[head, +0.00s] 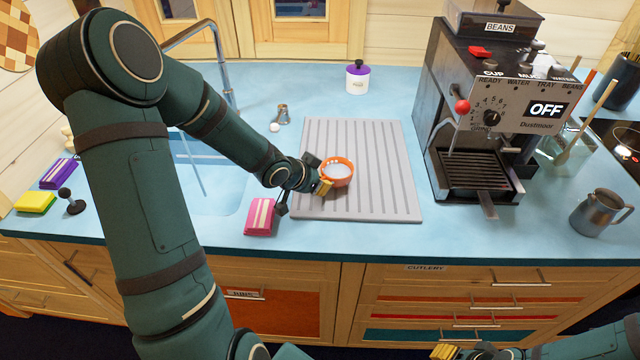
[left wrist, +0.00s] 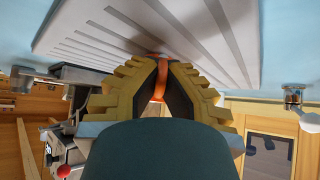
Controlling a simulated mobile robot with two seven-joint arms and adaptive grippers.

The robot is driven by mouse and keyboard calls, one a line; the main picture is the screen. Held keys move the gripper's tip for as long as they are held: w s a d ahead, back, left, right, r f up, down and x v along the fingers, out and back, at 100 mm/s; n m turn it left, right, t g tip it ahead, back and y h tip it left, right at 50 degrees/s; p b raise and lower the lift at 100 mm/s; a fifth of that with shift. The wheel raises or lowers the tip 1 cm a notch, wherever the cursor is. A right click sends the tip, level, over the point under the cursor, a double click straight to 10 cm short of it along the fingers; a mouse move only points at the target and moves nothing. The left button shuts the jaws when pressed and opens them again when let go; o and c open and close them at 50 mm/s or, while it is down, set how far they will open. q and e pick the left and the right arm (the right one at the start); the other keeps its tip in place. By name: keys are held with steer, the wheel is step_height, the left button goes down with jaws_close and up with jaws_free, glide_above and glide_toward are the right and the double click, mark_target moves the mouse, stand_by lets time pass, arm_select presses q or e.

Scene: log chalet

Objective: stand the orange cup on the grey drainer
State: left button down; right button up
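The orange cup (head: 338,172), with a pale inside, is upright over the middle of the ribbed grey drainer (head: 390,140). I cannot tell whether its base touches the drainer. My left gripper (head: 323,187) is at the cup's near left side. In the left wrist view its yellow fingers (left wrist: 160,72) close on a narrow orange part of the cup (left wrist: 159,92), and most of the cup is hidden. The drainer also fills the top of that view (left wrist: 100,32). My right gripper (head: 445,352) shows only partly at the bottom edge, away from the counter top.
A pink sponge (head: 260,216) lies left of the drainer, by the sink (head: 215,180) and tap (head: 222,60). A purple-lidded jar (head: 357,78) stands behind. A coffee machine (head: 490,120) and metal jug (head: 597,210) stand right. The drainer's right side is clear.

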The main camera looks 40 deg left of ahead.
arm_select(q)
steer(key=shift+f, duration=0.15)
steer(key=c, duration=1.1)
jaws_free()
steer(key=shift+c, duration=0.2)
steer(key=shift+r, duration=0.25)
steer(key=p+v, duration=0.8)
steer(key=v, duration=0.4)
steer(key=shift+f, duration=0.1)
